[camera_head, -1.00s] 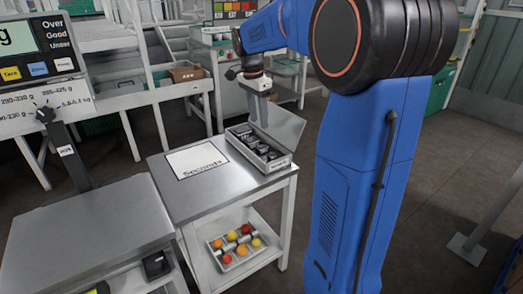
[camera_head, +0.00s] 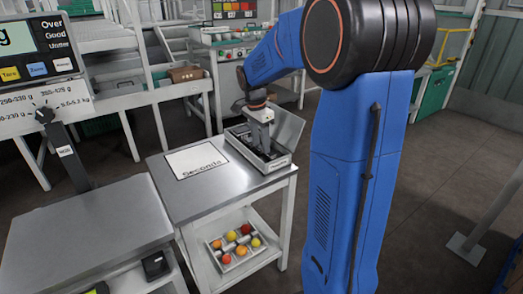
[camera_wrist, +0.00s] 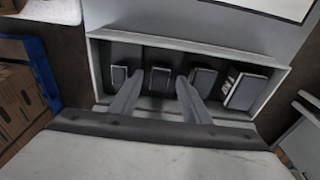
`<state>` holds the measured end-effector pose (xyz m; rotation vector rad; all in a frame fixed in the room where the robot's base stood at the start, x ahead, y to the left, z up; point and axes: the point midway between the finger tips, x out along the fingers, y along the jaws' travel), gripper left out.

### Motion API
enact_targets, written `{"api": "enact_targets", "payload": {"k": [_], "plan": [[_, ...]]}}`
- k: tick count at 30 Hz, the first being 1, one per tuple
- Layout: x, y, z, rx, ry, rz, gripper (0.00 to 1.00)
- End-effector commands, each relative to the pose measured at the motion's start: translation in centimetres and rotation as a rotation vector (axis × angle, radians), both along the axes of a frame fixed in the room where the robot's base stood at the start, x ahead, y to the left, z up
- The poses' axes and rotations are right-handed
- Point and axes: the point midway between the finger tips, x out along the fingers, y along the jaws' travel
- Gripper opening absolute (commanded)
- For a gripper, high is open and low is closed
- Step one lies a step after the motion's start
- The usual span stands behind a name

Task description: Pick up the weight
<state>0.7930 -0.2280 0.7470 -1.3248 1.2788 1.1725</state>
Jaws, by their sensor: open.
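Several dark weights sit in a row of slots in an open grey case (camera_head: 276,163) on the metal side table (camera_head: 195,200). In the wrist view the case (camera_wrist: 262,62) holds a small weight (camera_wrist: 118,74) at the left, then a weight (camera_wrist: 160,78), a larger weight (camera_wrist: 202,80) and the largest weight (camera_wrist: 243,92) at the right. My gripper (camera_wrist: 158,92) is open, with its fingers reaching into the case. The second weight from the left shows between the two fingers. I cannot tell whether they touch it.
A white "Seconds" sheet (camera_head: 196,160) lies beside the case. The case lid (camera_head: 288,130) stands raised behind it. A tray of tomatoes (camera_head: 236,250) is on the lower shelf. A scale platform (camera_head: 85,235) stands at the left.

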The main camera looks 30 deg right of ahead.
Motion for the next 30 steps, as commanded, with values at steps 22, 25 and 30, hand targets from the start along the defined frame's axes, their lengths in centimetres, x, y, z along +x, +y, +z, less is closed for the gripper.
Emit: {"api": "enact_targets", "payload": {"k": [22,25,30], "plan": [[0.1,0.0,0.6,-0.001,-0.002,0.000,0.00],[0.0,0.0,1.8,-0.001,-0.003,0.000,0.00],[0.1,0.0,4.9,-0.001,-0.003,0.000,0.00]]}}
